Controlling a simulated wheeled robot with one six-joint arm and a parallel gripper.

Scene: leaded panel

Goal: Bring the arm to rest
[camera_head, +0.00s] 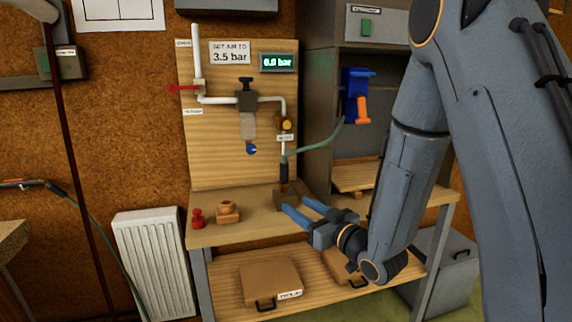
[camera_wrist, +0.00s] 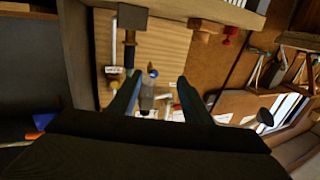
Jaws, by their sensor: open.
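My arm (camera_head: 405,185) comes down from the upper right in the head view, bent at the elbow. My gripper (camera_head: 300,213) is open, its two blue fingers pointing left over the front part of the wooden bench (camera_head: 240,236). No object shows between the fingers. In the wrist view the two dark fingers of my gripper (camera_wrist: 157,95) are spread apart, with the panel's pipework visible beyond them. I cannot tell from these frames whether the arm is moving.
The wooden panel (camera_head: 225,153) carries pipes, a red-handled valve and a display (camera_head: 278,62) reading 0.0 bar. A dark tool with a green hose (camera_head: 325,140) stands near my fingers. A red piece (camera_head: 197,218) and a wooden block (camera_head: 228,212) sit on the bench. A radiator (camera_head: 155,262) stands left.

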